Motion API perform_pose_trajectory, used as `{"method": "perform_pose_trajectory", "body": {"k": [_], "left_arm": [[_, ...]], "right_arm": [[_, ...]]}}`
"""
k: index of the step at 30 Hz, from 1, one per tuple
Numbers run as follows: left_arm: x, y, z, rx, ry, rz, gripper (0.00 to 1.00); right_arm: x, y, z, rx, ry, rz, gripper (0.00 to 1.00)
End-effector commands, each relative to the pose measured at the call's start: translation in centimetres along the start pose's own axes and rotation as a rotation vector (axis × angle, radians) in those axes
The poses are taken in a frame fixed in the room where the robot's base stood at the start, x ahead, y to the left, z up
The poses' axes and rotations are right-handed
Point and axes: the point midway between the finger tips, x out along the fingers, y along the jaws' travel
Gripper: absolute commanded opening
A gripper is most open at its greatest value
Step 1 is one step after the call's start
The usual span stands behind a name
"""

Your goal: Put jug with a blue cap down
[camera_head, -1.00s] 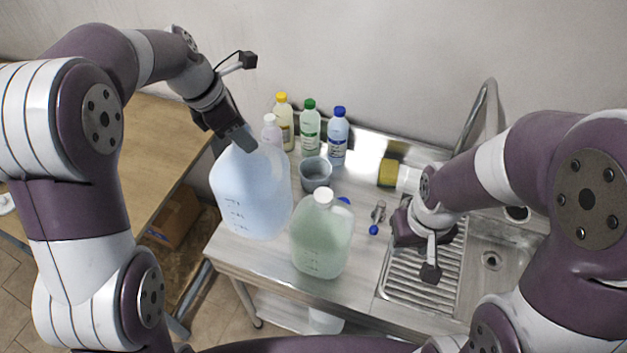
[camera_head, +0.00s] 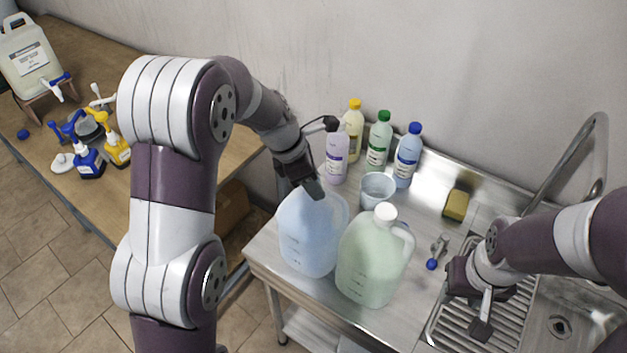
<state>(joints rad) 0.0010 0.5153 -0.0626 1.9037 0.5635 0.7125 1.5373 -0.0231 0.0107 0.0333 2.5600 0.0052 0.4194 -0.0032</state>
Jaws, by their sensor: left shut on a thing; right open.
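A large translucent jug of light blue liquid (camera_head: 310,242) is at the left end of the steel counter (camera_head: 330,302). My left gripper (camera_head: 314,188) is shut on its top from above. The jug looks upright, and its cap is hidden by the gripper. I cannot tell whether its base touches the counter. A jug of pale green liquid with a white cap (camera_head: 372,262) stands close on its right and overlaps it in view. My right gripper (camera_head: 458,278) is open over the ribbed drainboard; its fingers are partly hidden.
Behind the jugs are a grey cup (camera_head: 378,190), a lilac bottle (camera_head: 336,158) and yellow-, green- and blue-capped bottles. A small blue-ended tap piece (camera_head: 438,250) lies right of the green jug. A yellow sponge (camera_head: 456,205) is near the sink. The wooden table (camera_head: 100,195) is left.

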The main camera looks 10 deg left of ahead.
Motion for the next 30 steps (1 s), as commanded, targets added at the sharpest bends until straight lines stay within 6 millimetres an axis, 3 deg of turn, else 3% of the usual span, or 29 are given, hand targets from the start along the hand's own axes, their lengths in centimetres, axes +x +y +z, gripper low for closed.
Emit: {"method": "perform_pose_trajectory", "body": {"k": [8, 9, 11, 19, 22, 30], "left_arm": [[0.2, 0.0, -0.1, 0.000, -0.001, 0.001, 0.00], [0.2, 0.0, -0.1, 0.001, -0.001, 0.001, 0.49], [0.1, 0.0, 0.0, 0.001, -0.001, 0.001, 0.65], [0.1, 0.0, 0.0, 0.000, -0.001, 0.001, 0.65], [-0.8, 0.1, 0.1, -0.001, -0.003, 0.004, 0.65], [-8.0, 0.1, 0.1, 0.000, -0.003, 0.005, 0.65]], "right_arm": [[0.1, 0.0, 0.0, 0.000, 0.000, 0.000, 0.43], [0.1, 0.0, 0.0, 0.000, 0.000, 0.000, 0.43], [0.1, 0.0, 0.0, 0.000, 0.000, 0.000, 0.43], [0.0, 0.0, 0.0, 0.000, 0.000, 0.000, 0.43], [0.1, 0.0, 0.0, 0.000, 0.000, 0.000, 0.43], [0.0, 0.0, 0.0, 0.000, 0.000, 0.000, 0.43]]}}
